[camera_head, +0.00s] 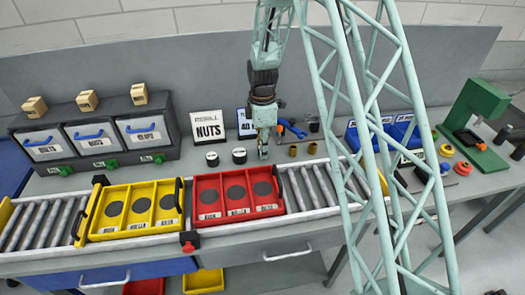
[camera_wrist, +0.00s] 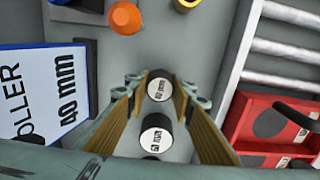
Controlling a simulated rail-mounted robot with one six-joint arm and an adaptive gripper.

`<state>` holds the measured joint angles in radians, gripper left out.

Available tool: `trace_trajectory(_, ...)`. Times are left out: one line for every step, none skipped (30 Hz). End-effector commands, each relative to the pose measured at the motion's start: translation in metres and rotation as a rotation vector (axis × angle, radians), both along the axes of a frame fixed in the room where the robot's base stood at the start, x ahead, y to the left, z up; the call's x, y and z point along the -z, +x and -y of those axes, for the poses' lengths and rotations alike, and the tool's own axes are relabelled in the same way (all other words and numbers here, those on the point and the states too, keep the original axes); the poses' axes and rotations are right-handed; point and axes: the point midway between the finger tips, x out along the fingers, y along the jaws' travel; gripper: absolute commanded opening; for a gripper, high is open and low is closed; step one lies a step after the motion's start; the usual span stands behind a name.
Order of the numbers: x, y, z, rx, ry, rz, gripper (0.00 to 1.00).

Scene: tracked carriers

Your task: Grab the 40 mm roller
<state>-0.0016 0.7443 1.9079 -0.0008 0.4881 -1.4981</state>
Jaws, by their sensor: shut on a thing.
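My gripper (camera_head: 264,152) reaches down to the bench top just behind the red carrier. In the wrist view its two fingers (camera_wrist: 162,92) are closed around a small black roller with a white top (camera_wrist: 160,86), whose label seems to read 40 mm. In the head view this roller is mostly hidden by the fingers. Another white-topped roller (camera_wrist: 157,134), with a larger face, stands just beside it in the wrist view. Two rollers (camera_head: 239,156) (camera_head: 212,158) stand on the bench left of my gripper in the head view.
The red carrier (camera_head: 250,211) and yellow carrier (camera_head: 125,234) sit on the roller track in front. A NUTS sign (camera_head: 208,125) and a 40 mm roller sign (camera_wrist: 45,90) stand behind.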

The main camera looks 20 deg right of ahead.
Motion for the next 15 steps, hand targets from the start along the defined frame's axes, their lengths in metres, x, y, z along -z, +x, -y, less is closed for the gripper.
trace_trajectory(-0.004, 0.001, 0.0, 0.0, 0.0, 0.002, 0.1)
trace_trajectory(-0.006, 0.001, 0.0, 0.0, 0.0, 0.002, 0.1)
trace_trajectory(-0.009, 0.001, 0.0, 0.0, 0.0, 0.002, 0.1)
trace_trajectory(-0.011, 0.001, 0.0, 0.0, 0.0, 0.002, 0.1)
trace_trajectory(-0.014, 0.001, 0.0, 0.0, 0.0, 0.002, 0.1)
trace_trajectory(-0.018, 0.001, 0.0, 0.0, 0.0, 0.001, 0.1)
trace_trajectory(-0.021, 0.0, 0.0, 0.0, 0.0, 0.001, 0.1)
trace_trajectory(-0.025, 0.0, 0.0, 0.0, 0.0, 0.001, 0.1)
trace_trajectory(-0.03, 0.001, 0.0, 0.0, 0.0, 0.002, 0.1)
trace_trajectory(-0.034, 0.001, 0.0, 0.0, 0.0, 0.003, 0.1)
trace_trajectory(-0.038, 0.001, 0.0, 0.0, 0.0, 0.003, 0.1)
trace_trajectory(-0.043, 0.001, 0.0, 0.0, 0.0, 0.002, 0.1)
trace_trajectory(-0.047, 0.001, 0.0, 0.0, 0.0, 0.002, 0.1)
trace_trajectory(-0.051, 0.001, 0.0, 0.0, 0.0, 0.002, 0.1)
trace_trajectory(-0.057, 0.001, 0.0, 0.0, 0.0, 0.003, 0.1)
